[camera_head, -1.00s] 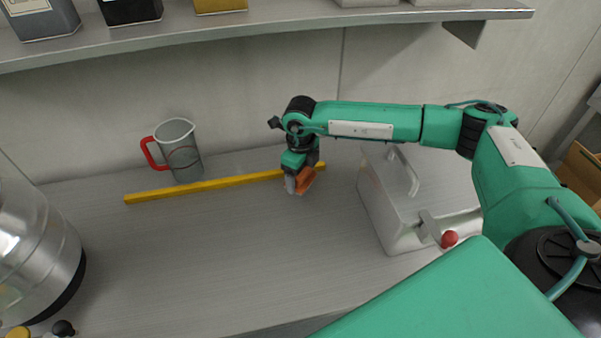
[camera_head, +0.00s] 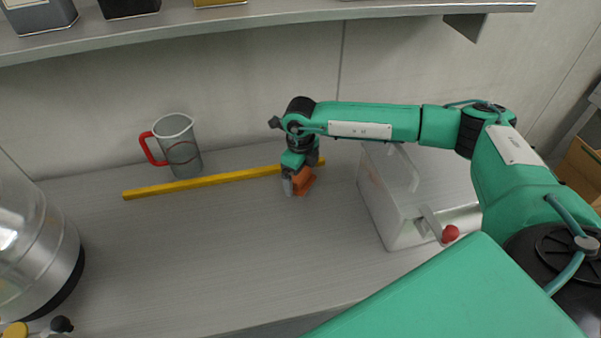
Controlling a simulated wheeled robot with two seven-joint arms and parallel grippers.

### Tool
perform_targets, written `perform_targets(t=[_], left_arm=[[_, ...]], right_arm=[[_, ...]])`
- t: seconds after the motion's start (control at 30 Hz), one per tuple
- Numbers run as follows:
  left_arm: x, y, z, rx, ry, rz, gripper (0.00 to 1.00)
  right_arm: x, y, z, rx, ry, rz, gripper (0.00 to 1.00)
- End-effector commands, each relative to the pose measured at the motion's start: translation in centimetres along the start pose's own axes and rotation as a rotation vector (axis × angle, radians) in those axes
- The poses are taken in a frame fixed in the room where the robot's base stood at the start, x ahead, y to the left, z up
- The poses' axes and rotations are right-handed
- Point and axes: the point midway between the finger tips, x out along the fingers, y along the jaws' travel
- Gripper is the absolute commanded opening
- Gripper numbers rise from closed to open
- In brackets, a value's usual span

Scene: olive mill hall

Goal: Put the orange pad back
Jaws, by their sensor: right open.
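The orange pad (camera_head: 304,183) is on the grey counter, small and partly hidden by my right gripper. My right gripper (camera_head: 297,188) points down at the pad, its fingers around or right beside it; I cannot tell whether they touch it. The jaws are open. The pad sits just in front of the right end of a yellow bar (camera_head: 200,185). My left gripper is not in view.
A grey jug with a red handle (camera_head: 180,150) stands behind the bar. A white metal box (camera_head: 405,210) with a red-knobbed lever is right of the gripper. A steel vessel (camera_head: 35,250) stands at left. A shelf (camera_head: 270,20) runs above. The front counter is clear.

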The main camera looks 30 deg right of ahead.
Motion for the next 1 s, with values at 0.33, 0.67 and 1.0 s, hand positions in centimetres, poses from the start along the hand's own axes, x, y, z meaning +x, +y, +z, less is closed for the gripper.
perform_targets(t=[0.33, 0.67, 1.0], left_arm=[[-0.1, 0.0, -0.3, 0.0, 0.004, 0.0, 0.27], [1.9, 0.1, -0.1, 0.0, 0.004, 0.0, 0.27], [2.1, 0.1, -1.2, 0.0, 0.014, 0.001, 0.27]], right_arm=[[-2.7, 0.0, 0.1, -0.001, -0.004, -0.001, 0.98], [-10.1, 0.0, 0.1, 0.0, -0.004, -0.001, 0.98], [-13.0, 0.0, 0.0, -0.001, 0.0, 0.0, 0.98]])
